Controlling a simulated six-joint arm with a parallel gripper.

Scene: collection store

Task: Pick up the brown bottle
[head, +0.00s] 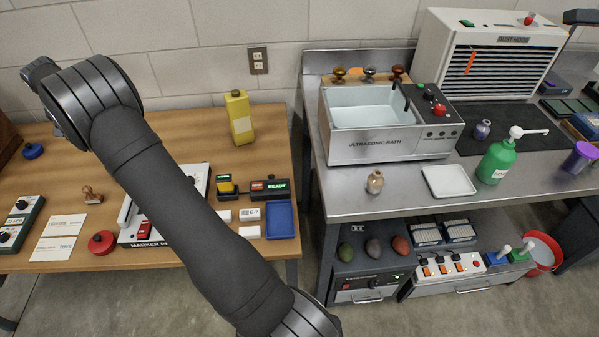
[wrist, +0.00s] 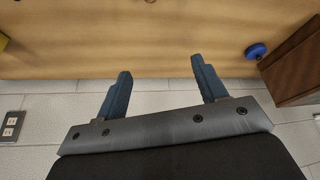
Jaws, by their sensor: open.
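The small brown bottle (head: 375,182) stands upright on the steel bench, in front of the ultrasonic bath (head: 375,150) and left of a white tray. It does not show in the wrist view. My gripper (wrist: 160,70) is open in the wrist view, with nothing between its two blue fingers. It is near the wall-side edge of the wooden table, well left of the bottle. In the head view my gripper cannot be made out.
The white tray (head: 448,181), a green pump bottle (head: 497,160) and a small purple-grey bottle (head: 482,130) are near the brown bottle. A yellow bottle (head: 240,117) stands on the wooden table (head: 265,145). A gap separates table and bench. Open steel lies left of the brown bottle.

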